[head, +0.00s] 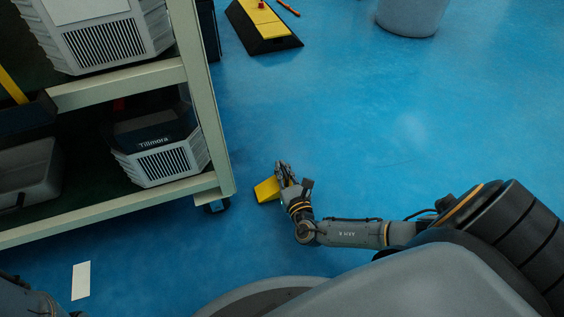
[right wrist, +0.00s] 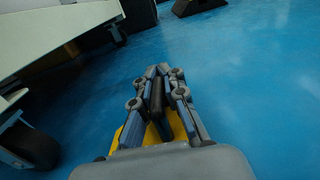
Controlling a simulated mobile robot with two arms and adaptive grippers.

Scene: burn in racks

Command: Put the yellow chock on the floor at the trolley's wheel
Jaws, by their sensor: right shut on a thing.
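The yellow chock (head: 267,189) is in my right gripper (head: 283,176), low over the blue floor or on it; I cannot tell which. In the right wrist view the yellow chock (right wrist: 131,128) shows partly behind the fingers of the right gripper (right wrist: 160,80), which hide most of it. The trolley's wheel (head: 217,206) is a dark caster under the near right corner of the trolley (head: 212,110). The chock is to the right of this wheel, with a gap between. The wheel also shows large in the right wrist view (right wrist: 30,143). My left gripper is not visible.
The trolley carries grey units on its shelves, one marked Tillmora (head: 165,150). A black and yellow ramp block (head: 262,24) and a grey bin (head: 411,15) stand farther back. A white card (head: 81,280) lies on the floor at lower left.

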